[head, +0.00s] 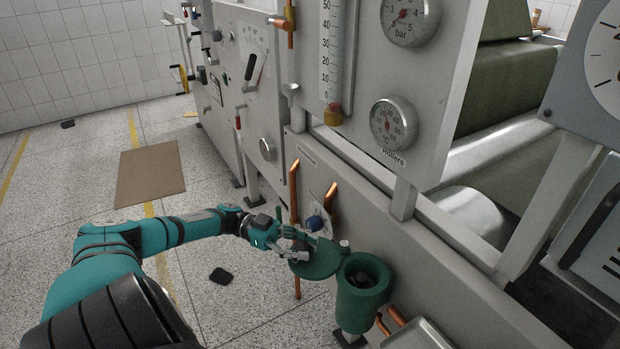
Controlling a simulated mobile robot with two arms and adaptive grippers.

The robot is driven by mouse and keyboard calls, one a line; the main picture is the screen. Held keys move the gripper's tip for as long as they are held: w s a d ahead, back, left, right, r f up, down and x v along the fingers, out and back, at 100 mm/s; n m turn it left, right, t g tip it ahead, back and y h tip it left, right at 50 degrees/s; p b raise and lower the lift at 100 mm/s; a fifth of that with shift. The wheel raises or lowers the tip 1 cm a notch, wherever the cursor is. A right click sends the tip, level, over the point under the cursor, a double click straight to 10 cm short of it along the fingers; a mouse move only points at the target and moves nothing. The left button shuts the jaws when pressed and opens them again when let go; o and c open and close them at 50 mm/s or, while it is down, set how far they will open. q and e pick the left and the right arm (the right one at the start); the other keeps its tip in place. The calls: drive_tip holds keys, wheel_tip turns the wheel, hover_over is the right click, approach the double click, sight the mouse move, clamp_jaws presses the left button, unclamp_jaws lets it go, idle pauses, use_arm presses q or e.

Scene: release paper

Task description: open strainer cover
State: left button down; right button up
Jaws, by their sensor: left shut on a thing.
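The strainer (360,306) is a green pot with an open top, standing beside the machine at the lower middle. Its inside looks dark. The strainer cover (326,262) is a flat green disc to the left of the pot's mouth, swung aside from it and roughly level. A small metal post stands between the cover and the pot. My left gripper (301,247) is at the cover's left side, shut on it; the fingers hide the grasped part. My right gripper is not in view.
A blue knob on a white dial (316,222) and copper pipes (294,190) sit just behind my left gripper. A metal tray (418,335) is right of the strainer. A brown mat (150,174) lies on the open floor at left.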

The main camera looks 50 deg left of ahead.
use_arm(q)
drive_tip(key=shift+s+f, duration=0.2)
drive_tip(key=shift+f, duration=0.05)
drive_tip(key=c, duration=1.5)
unclamp_jaws()
drive_tip(key=o, duration=0.6)
drive_tip(key=shift+s+a+r, duration=0.15)
drive_tip(key=shift+a, duration=0.1)
drive_tip(key=shift+d, duration=0.1)
drive_tip(key=shift+w, duration=0.2)
drive_tip(key=shift+v, duration=6.05)
